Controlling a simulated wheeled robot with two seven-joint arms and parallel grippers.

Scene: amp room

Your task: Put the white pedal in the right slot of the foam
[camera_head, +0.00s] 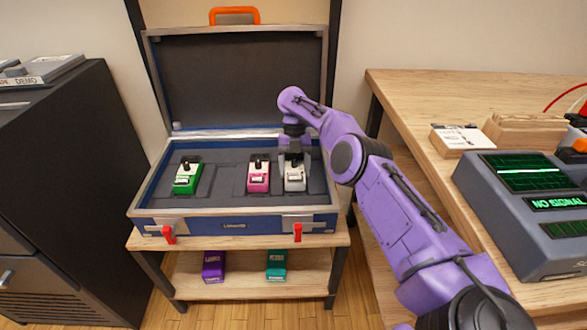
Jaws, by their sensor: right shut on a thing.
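The white pedal (294,179) is at the right side of the dark foam (222,184) inside the open blue case. My right gripper (293,160) is above it, pointing down and shut on its top end. The pedal stands beside the pink pedal (258,176), on its right. I cannot tell whether its base is down in the right slot or just above it, as the gripper and pedal hide that part. A green pedal (187,177) sits in the foam on the left. My left gripper is not in view.
The case (240,226) stands on a wooden shelf unit, lid open against the wall. A purple pedal (214,267) and a teal pedal (277,264) are on the lower shelf. A wooden bench (408,93) with a scope (520,205) is at right, a black cabinet (75,170) at left.

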